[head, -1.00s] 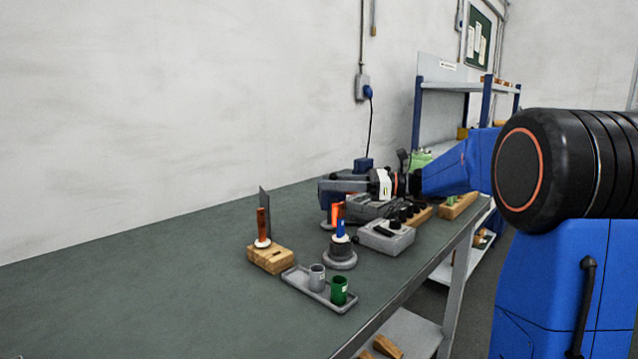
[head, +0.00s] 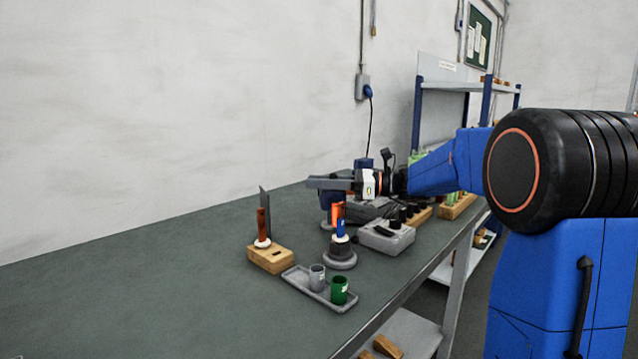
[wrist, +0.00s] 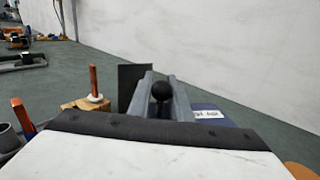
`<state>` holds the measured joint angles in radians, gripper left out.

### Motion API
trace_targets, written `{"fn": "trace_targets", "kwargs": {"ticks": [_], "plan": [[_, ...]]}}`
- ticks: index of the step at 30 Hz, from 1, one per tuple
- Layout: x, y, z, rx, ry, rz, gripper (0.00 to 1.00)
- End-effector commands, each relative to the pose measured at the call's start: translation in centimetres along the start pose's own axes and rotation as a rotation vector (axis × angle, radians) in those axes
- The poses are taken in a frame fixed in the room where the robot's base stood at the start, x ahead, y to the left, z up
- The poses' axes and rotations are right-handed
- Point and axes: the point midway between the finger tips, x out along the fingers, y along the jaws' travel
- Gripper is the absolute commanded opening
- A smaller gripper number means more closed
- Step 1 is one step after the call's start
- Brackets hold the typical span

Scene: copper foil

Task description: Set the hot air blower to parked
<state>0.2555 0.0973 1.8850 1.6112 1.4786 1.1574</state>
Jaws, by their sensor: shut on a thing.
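My gripper (head: 312,183) reaches left over the back of the bench in the head view. In the wrist view its two grey fingers (wrist: 160,84) are shut on a black ball knob (wrist: 161,91). A blue body with a white label (wrist: 222,120), which I take for the hot air blower, is just below and right of the fingers. A blue part also shows beneath my gripper in the head view (head: 327,200). How the knob joins the blue body is hidden, and the label is too small to read.
A wooden block (head: 270,259) with an upright brown handle and dark plate stands left. A grey tray (head: 322,292) with two cups is at the front edge. A grey round holder (head: 340,259) and grey box (head: 386,238) stand nearby. The left bench is clear.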

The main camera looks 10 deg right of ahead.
Motion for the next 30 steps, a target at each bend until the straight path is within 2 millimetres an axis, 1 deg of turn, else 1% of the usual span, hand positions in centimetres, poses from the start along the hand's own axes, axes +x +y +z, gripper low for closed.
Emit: {"fn": "trace_targets", "kwargs": {"ticks": [5,11,17,24,30], "plan": [[0.1,0.0,0.0,0.000,0.000,-0.017,0.00],[0.5,-0.1,0.1,0.000,-0.001,-0.093,0.00],[1.1,-0.6,0.1,-0.001,0.000,-0.242,0.00],[1.9,-1.5,0.1,0.001,0.000,-0.464,0.00],[2.2,-2.3,0.0,0.001,0.000,-0.606,0.00]]}}
